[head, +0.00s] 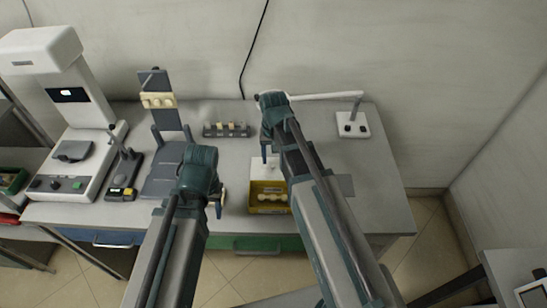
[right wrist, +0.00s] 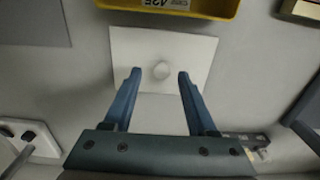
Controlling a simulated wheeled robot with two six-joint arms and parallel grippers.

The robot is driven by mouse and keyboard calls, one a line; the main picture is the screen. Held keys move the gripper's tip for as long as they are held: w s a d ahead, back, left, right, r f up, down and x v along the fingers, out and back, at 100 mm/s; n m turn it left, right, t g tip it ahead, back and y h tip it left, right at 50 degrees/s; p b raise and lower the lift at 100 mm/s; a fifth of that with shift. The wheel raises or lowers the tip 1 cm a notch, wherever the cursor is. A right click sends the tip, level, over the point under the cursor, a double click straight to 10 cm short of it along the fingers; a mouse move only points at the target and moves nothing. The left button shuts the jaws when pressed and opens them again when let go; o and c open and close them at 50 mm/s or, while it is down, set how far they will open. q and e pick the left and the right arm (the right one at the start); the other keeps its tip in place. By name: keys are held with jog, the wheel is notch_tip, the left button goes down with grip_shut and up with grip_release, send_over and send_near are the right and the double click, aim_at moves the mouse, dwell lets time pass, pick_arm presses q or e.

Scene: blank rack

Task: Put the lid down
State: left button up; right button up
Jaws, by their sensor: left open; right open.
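The lid is a white square plate with a round knob. In the head view the lid (head: 262,171) is just behind the yellow box (head: 268,210) and appears to lie flat on the table. In the right wrist view the lid (right wrist: 190,48) lies beside the box wall (right wrist: 215,8), with its knob between my fingertips in the picture. My right gripper (head: 269,157) is open over the lid; its fingers (right wrist: 158,75) stand apart on either side of the knob and hold nothing. My left gripper (head: 217,204) is open and empty, left of the box.
The box is open, with several pale round pieces inside. A small dark rack (head: 226,131) stands behind, a white device with an arm (head: 352,124) at back right. A blue-grey stand (head: 165,180) and large white instrument (head: 75,110) are left. The table's right side is mostly clear.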

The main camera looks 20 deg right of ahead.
aim_at(274, 164)
notch_tip(274, 164, up, 10)
jog(key=f+p, duration=0.1)
jog(key=p, duration=0.8)
jog(key=s+a+n+h, duration=0.1)
jog(key=s+a+n, duration=0.6)
jog(key=s+a, duration=0.3)
jog(key=s, duration=0.4)
jog(key=shift+s+a+r+b, duration=0.15)
jog(key=shift+a+r+b, duration=0.1)
jog(key=shift+b, duration=0.05)
